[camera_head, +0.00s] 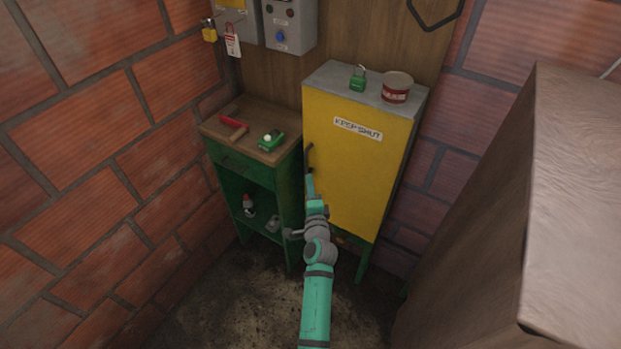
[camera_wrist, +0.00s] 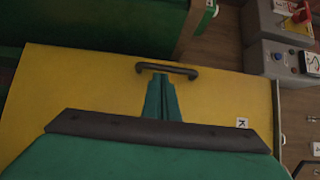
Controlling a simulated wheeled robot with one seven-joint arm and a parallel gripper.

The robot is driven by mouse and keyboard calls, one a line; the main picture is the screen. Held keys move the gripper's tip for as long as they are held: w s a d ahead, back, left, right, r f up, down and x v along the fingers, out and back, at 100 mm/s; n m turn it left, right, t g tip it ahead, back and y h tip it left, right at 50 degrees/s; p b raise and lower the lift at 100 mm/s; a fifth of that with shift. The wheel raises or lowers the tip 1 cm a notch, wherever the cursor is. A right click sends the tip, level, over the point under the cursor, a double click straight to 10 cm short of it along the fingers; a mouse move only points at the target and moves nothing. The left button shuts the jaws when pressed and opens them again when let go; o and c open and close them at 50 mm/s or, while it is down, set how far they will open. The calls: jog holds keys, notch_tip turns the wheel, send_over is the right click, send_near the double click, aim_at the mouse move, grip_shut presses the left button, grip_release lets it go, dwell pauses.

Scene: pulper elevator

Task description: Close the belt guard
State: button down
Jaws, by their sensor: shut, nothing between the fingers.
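The belt guard is a yellow door (camera_head: 362,165) labelled "KEEP SHUT" on the front of a grey-topped cabinet. In the head view it looks flush with the cabinet front; a small gap cannot be ruled out. Its dark bar handle (camera_head: 310,158) is on the left side. My gripper (camera_head: 310,184) is just below the handle, in front of the door. In the wrist view the yellow door (camera_wrist: 60,90) fills the middle, and the fingers of my gripper (camera_wrist: 160,92) are together and empty, pointing at the handle (camera_wrist: 168,68). Whether the fingertips touch it I cannot tell.
A green padlock (camera_head: 358,78) and a tin (camera_head: 397,87) stand on the cabinet top. A green workbench (camera_head: 228,165) stands to the left. Grey control boxes (camera_head: 290,25) hang above. A large brown block (camera_head: 500,200) bounds the right. Floor at lower left is clear.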

jog(key=s, duration=1)
jog(key=shift+d, duration=0.1)
jog(key=s+d+f+n+h, duration=0.1)
jog(key=s+d+f+n, duration=0.15)
jog(key=s, duration=0.65)
jog(key=s+d+f+n+g, duration=0.1)
jog(key=s+f+n, duration=0.15)
jog(key=s, duration=0.55)
jog(key=s+d+f+n+h, duration=0.1)
jog(key=s+f+n, duration=0.15)
jog(key=s, duration=0.65)
jog(key=s+r+n, duration=0.4)
jog(key=s+r, duration=0.1)
jog(key=s, duration=0.4)
jog(key=s+a+r+n+g, duration=0.1)
jog(key=s+r+n, duration=0.3)
jog(key=s, duration=0.6)
jog(key=shift+s+a+r+n+h, duration=0.25)
jog(key=shift+s+r+n+h, duration=0.05)
jog(key=shift+r+n, duration=0.15)
jog(key=shift+s, duration=0.15)
